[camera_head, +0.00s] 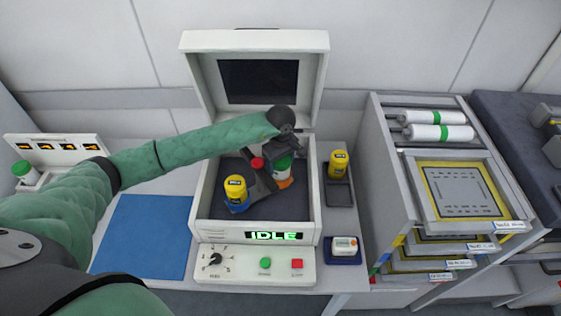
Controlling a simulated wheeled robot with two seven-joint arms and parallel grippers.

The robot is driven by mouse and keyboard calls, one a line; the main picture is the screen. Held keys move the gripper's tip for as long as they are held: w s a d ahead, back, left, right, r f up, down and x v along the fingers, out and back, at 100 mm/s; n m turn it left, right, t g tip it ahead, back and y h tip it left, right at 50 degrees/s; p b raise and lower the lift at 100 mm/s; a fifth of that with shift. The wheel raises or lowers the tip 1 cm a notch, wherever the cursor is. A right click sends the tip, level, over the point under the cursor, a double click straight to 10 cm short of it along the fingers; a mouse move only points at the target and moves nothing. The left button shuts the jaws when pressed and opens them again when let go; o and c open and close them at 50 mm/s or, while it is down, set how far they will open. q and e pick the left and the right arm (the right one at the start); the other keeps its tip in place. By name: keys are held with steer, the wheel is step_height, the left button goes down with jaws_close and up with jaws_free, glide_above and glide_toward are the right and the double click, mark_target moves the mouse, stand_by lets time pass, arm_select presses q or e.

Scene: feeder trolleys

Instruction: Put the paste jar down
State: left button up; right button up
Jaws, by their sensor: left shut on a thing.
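The paste jar (281,171), white with a green lid, is inside the open machine (205,205), right of its middle, directly at an orange holder (285,183). Whether it rests in the holder or is just above it I cannot tell. My left gripper (281,158) reaches in from above and is shut on the jar; its dark body hides part of the lid. A yellow-topped jar (235,185) stands in a blue holder (238,205) left of it. A red knob (257,163) is between them. My right gripper is not in view.
A yellow jar (338,162) stands on a dark tray (340,194) at right. A blue mat (145,235) at left is bare. A rack (385,180) stands farther right.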

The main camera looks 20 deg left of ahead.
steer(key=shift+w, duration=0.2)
arm_select(q)
steer(key=o, duration=1.4)
steer(key=shift+f, duration=0.1)
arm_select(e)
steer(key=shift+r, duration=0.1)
arm_select(q)
steer(key=shift+r+b, duration=0.45)
steer(key=shift+r, duration=0.05)
step_height(320, 180, up, 4)
steer(key=b, duration=0.2)
steer(key=shift+r+b, duration=0.25)
steer(key=shift+b, duration=0.1)
step_height(320, 180, up, 5)
steer(key=shift+r+b, duration=0.1)
steer(key=shift+b, duration=1.1)
steer(key=shift+r, duration=0.75)
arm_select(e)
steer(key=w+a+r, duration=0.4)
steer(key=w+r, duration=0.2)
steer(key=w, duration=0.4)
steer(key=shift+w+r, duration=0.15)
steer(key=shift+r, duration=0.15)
